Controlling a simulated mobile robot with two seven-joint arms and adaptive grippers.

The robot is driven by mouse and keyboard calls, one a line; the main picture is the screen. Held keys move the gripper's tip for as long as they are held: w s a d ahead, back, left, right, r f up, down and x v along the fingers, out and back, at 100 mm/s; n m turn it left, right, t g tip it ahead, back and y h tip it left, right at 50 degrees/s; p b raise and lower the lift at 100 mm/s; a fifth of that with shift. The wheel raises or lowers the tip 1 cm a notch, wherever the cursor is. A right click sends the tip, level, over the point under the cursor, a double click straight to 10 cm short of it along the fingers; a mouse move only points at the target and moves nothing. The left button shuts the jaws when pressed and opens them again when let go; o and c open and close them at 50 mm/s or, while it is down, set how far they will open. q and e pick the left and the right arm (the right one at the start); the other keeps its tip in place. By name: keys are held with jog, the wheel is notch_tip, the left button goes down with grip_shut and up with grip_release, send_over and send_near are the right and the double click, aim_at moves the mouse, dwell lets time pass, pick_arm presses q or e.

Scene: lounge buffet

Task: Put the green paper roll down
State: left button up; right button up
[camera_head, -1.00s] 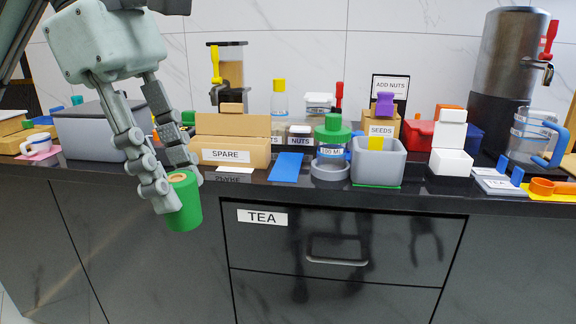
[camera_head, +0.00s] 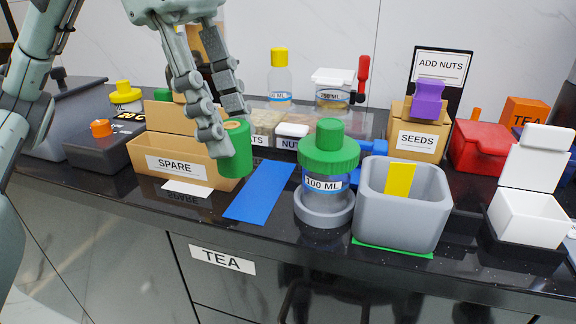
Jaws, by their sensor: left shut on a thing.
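The green paper roll (camera_head: 238,151) is a short green cylinder, held upright or nearly so between the fingers of my left gripper (camera_head: 222,136). It shows in front of the right end of the brown SPARE box (camera_head: 178,170), above the far end of a flat blue strip (camera_head: 259,191). Its lower edge appears above the dark counter (camera_head: 205,216); I cannot tell whether it touches anything. The gripper reaches down from the top, its fingers partly covering the roll. My right gripper is not in view.
Right of the strip stand a green-lidded 100 ML jar (camera_head: 326,182) and a grey bin (camera_head: 403,205) with a yellow piece. Behind are a SEEDS box (camera_head: 416,139) and a NUTS container (camera_head: 291,135). A white label (camera_head: 188,188) lies before the SPARE box.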

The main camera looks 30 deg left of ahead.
pick_arm(q)
jog(key=w+a+f, duration=0.1)
jog(key=w+f, duration=0.1)
jog(key=w, duration=0.1)
jog(key=w+a+f+b, duration=0.1)
jog(key=w+a+f, duration=0.1)
jog(key=w+f, duration=0.1)
jog(key=w+a+f, duration=0.1)
jog(key=w+f, duration=0.1)
jog(key=w, duration=0.3)
jog(key=shift+a+f+b, duration=0.25)
jog(key=shift+a+b, duration=0.1)
jog(key=shift+a, duration=0.05)
jog(key=shift+f, duration=1.7)
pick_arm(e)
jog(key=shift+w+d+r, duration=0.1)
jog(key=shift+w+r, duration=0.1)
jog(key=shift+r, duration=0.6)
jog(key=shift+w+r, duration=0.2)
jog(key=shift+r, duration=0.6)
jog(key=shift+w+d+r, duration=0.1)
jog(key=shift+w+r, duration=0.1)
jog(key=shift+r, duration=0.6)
pick_arm(q)
jog(key=shift+b, duration=0.3)
jog(key=shift+f, duration=0.2)
jog(key=o, duration=0.9)
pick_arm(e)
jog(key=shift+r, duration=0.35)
